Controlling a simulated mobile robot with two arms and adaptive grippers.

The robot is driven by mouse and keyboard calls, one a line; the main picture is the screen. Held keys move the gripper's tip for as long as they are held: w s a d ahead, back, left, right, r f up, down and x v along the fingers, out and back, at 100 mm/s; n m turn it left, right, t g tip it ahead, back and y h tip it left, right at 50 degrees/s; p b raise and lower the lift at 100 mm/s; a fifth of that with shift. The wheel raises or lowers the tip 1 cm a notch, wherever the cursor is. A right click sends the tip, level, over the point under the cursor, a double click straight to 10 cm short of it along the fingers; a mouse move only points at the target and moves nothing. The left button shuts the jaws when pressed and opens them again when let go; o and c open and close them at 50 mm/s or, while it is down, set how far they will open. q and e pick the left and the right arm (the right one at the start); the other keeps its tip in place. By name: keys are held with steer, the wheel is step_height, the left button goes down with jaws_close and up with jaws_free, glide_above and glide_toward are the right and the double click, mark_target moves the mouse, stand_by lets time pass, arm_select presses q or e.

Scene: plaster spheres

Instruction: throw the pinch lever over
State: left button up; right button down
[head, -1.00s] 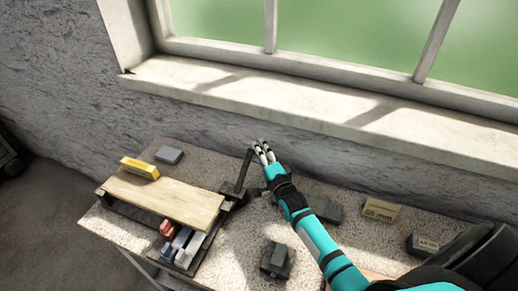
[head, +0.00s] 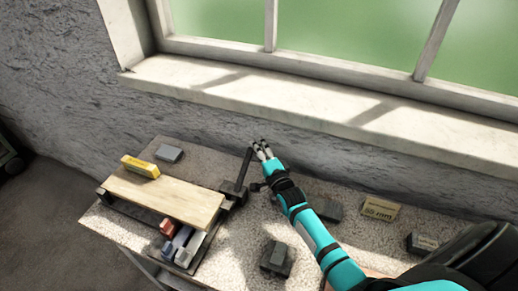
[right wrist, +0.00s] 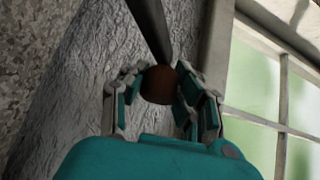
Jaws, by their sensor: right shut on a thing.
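The pinch lever (head: 244,172) is a dark bar that stands up from a dark bracket at the right end of the wooden board. In the right wrist view the lever (right wrist: 151,27) comes in from the top and ends at a brown round knob (right wrist: 158,86). My right gripper (head: 262,147) reaches in from the right to the lever's upper end. In the right wrist view my right gripper (right wrist: 160,78) has its fingers on both sides of the knob, shut on it. The left gripper is not in view.
The wooden board (head: 165,194) carries a yellow block (head: 140,166). A dark block (head: 277,258) and labelled boxes (head: 380,208) stand on the bench. The wall and window sill are close behind.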

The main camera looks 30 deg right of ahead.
stand_by(0.3)
steer(key=shift+s+a+r+n+t, duration=0.25)
steer(key=shift+a+r+n+t, duration=0.1)
steer(key=shift+r+n+t, duration=0.1)
steer(key=s+a+r+n+t+y+b, duration=0.3)
steer(key=s+a+r+n+t+b, duration=0.1)
steer(key=s+a+r+n, duration=0.2)
steer(key=shift+a+r+n+b, duration=0.2)
steer(key=shift+a+n+b, duration=0.15)
steer(key=shift+n, duration=0.3)
steer(key=c, duration=1.5)
jaws_free()
steer(key=o, duration=0.6)
steer(key=shift+r+t, duration=0.3)
steer(key=shift+t, duration=0.05)
steer(key=shift+c, duration=0.2)
steer(key=s+d, duration=0.1)
steer(key=s, duration=1.2)
steer(key=shift+d+f, duration=0.15)
steer(key=shift+f, duration=0.2)
